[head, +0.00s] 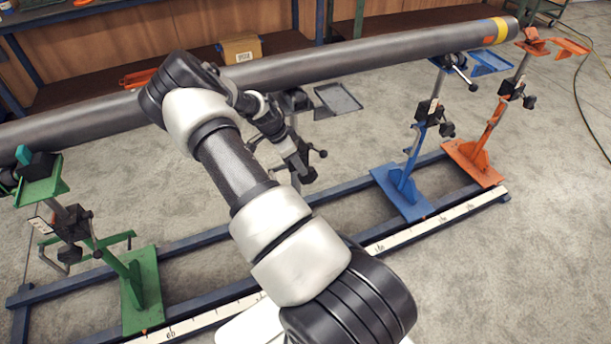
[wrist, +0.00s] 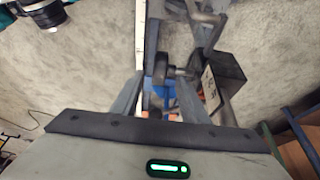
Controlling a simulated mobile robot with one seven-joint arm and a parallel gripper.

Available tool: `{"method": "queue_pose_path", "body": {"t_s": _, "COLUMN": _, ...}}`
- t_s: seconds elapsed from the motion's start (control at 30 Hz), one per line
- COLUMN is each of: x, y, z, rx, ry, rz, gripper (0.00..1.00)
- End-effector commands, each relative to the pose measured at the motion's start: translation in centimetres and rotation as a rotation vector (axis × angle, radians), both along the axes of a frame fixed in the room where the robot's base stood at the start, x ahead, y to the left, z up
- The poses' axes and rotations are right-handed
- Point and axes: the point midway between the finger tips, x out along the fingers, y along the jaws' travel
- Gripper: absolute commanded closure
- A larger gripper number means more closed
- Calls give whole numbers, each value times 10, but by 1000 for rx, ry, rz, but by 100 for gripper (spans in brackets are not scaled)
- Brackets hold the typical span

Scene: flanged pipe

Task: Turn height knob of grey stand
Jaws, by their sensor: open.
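The grey stand is mostly hidden behind my arm in the head view; its grey tray (head: 338,100) shows under the pipe. My gripper (head: 290,150) is at the stand's upper post, below the tray. In the wrist view the two fingers of my gripper (wrist: 160,84) are apart. A dark knob (wrist: 160,68) on a short shaft sits at the fingertips, seemingly between them. The shaft leads to a black clamp block (wrist: 226,75) with a white label, on the right. I cannot tell whether either finger touches the knob.
A long dark pipe (head: 390,57) runs above the stands. A green stand (head: 140,290) is at left, a blue stand (head: 403,195) and an orange stand (head: 475,160) at right. They stand on a blue rail frame with a white scale (head: 440,219). Shelving stands behind.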

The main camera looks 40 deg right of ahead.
Motion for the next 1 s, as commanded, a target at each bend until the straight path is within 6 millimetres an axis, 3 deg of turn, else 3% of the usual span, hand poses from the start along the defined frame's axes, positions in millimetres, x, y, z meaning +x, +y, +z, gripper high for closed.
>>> {"method": "queue_pose_path", "body": {"t_s": 0.1, "x": -3, "y": -10, "z": -27, "rx": 0, "ry": 2, "rz": -1, "gripper": 59}}
{"method": "queue_pose_path", "body": {"t_s": 0.33, "x": -6, "y": -24, "z": -60, "rx": 0, "ry": 0, "rz": -1, "gripper": 59}}
{"method": "queue_pose_path", "body": {"t_s": 0.8, "x": -7, "y": -28, "z": -72, "rx": 1, "ry": 0, "rz": 0, "gripper": 59}}
{"method": "queue_pose_path", "body": {"t_s": 1.0, "x": -7, "y": -28, "z": -71, "rx": 1, "ry": 0, "rz": 0, "gripper": 93}}
